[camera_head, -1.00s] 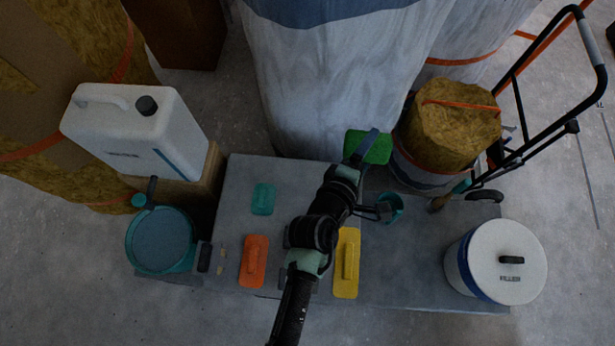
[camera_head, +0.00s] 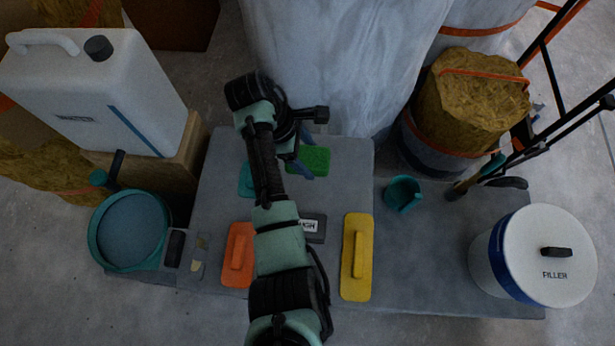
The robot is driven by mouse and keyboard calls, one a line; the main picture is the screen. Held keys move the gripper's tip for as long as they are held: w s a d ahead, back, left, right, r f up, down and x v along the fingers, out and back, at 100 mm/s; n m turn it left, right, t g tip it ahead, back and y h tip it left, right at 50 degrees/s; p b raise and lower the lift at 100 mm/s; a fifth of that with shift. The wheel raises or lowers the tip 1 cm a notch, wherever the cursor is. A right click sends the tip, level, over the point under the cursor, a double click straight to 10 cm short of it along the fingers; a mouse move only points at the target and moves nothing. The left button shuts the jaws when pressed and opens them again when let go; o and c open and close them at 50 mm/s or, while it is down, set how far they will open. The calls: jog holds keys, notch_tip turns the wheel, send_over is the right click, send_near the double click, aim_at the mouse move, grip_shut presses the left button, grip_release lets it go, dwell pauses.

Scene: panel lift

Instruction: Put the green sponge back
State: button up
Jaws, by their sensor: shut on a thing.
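The green sponge (camera_head: 314,158) is at the back middle of the grey work surface, right of my arm. My gripper (camera_head: 304,166) is shut on its left part; the blue-grey fingers show in part and the rest is behind my wrist. I cannot tell whether the sponge touches the surface. A teal flat piece (camera_head: 246,180) lies left of it, partly hidden by my arm.
On the grey surface (camera_head: 345,180) lie an orange float (camera_head: 238,255), a yellow float (camera_head: 356,256) and a dark labelled block (camera_head: 313,228). A teal cup (camera_head: 403,193) and a filler bucket (camera_head: 548,255) stand right. A teal round pan (camera_head: 130,230) and white jug (camera_head: 95,90) stand left.

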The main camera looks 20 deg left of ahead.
notch_tip(320, 180, down, 9)
jog(key=b, duration=0.2)
jog(key=shift+f+b, duration=0.1)
jog(key=shift+b, duration=0.3)
jog(key=o, duration=1.3)
jog(key=shift+o, duration=0.2)
